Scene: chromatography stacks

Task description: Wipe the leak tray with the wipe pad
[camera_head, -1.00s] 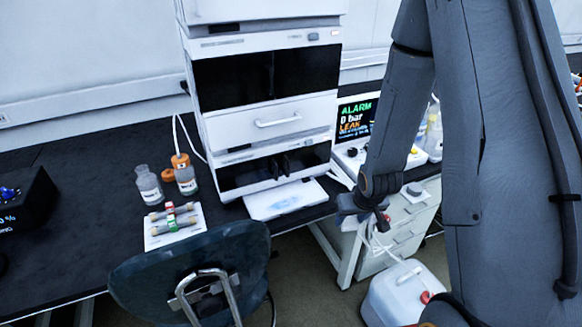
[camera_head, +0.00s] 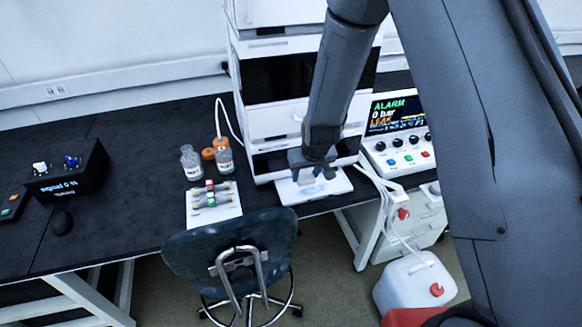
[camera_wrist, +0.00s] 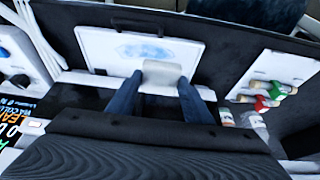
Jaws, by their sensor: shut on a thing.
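The leak tray (camera_head: 341,184) is a white flat tray at the foot of the instrument stack, by the bench's front edge. A pale blue wet patch (camera_head: 314,189) lies on it. In the wrist view the tray (camera_wrist: 190,52) is ahead of my fingers, with the blue patch (camera_wrist: 143,51) in its middle. My gripper (camera_head: 313,172) is over the tray's back part. It is shut on the wipe pad (camera_wrist: 162,74), a small whitish block between the two blue fingers. The pad is close to the patch; I cannot tell whether it touches the tray.
The instrument stack (camera_head: 275,122) rises close behind the tray. A white board with columns (camera_head: 228,211) and bottles (camera_head: 191,162) stand to the left. A chair (camera_head: 232,250) is in front. The alarm control box (camera_head: 398,140) and tubes are to the right.

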